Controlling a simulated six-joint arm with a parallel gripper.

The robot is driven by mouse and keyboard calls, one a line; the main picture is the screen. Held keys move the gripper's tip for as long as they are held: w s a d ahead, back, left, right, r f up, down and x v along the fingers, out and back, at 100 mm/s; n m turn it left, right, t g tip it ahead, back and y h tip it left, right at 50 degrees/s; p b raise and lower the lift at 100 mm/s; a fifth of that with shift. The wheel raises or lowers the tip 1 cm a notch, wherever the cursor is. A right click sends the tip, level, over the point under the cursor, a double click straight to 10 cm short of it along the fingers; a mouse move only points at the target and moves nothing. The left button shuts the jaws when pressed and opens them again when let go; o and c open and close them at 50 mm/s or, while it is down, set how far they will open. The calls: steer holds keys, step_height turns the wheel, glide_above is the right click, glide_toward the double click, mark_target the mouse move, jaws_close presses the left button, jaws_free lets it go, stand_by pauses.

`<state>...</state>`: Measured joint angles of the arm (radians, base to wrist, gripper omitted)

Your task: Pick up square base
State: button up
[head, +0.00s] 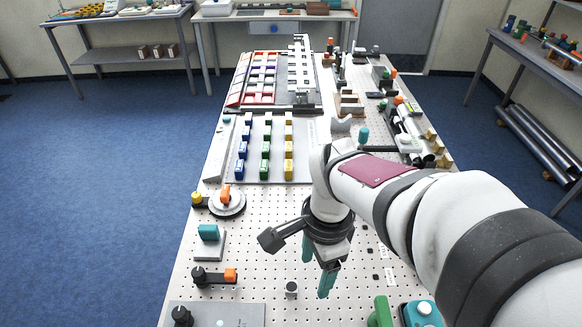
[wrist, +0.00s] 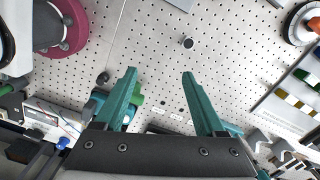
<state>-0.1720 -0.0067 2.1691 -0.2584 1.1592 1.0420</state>
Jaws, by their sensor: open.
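My gripper (head: 317,270) hangs above the perforated table, with its two teal fingers apart and nothing between them. In the wrist view the open fingers (wrist: 160,75) have bare perforated board between their tips. No part is clearly recognisable as the square base. A teal block on a pale rectangular plate (head: 208,243) lies to the gripper's left.
A black lever with an orange end (head: 214,275) and a round dial (head: 227,202) line the left side. Rows of blue, green and yellow blocks (head: 265,155) stand farther back. Pipe fixtures (head: 410,130) crowd the right edge. The board around the gripper is mostly clear.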

mark_target(293, 287)
steer(key=w+a+f+m, duration=0.4)
steer(key=w+f+m, duration=0.1)
steer(key=w, duration=0.2)
steer(key=shift+h, duration=0.3)
steer(key=f, duration=1.5)
steer(key=shift+s+d, duration=0.2)
steer(key=shift+s, duration=0.1)
jaws_close()
